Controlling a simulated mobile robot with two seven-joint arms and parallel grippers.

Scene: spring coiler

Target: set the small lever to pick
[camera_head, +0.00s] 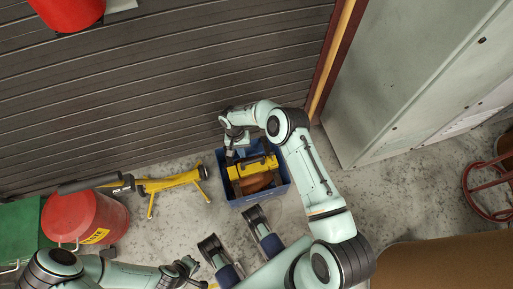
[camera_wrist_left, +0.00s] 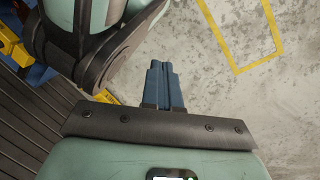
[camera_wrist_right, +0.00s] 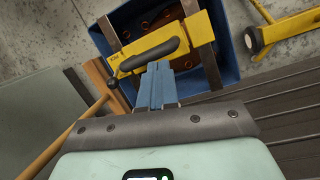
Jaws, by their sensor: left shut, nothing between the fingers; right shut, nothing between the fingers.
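A yellow spring coiler frame (camera_head: 254,167) sits in a blue crate (camera_head: 286,186). In the right wrist view the yellow frame (camera_wrist_right: 190,37) carries a small dark lever (camera_wrist_right: 150,54), lying along it with its end near a yellow block (camera_wrist_right: 113,60) with small dark lettering, which I cannot read surely. My right gripper (camera_head: 231,153) is at the crate's left side. In its wrist view the shut, empty fingers (camera_wrist_right: 158,66) point at the lever from just below; contact cannot be told. My left gripper (camera_head: 188,264) is shut and empty, low over the floor; its fingers show in the left wrist view (camera_wrist_left: 160,68).
A yellow stand (camera_head: 170,182) with a larger dark handle (camera_head: 88,184) stands left of the crate, by a red drum (camera_head: 85,216) and a green box (camera_head: 20,228). A slatted shutter (camera_head: 160,80) is behind. A grey cabinet (camera_head: 400,70) stands right. Floor right of the crate is clear.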

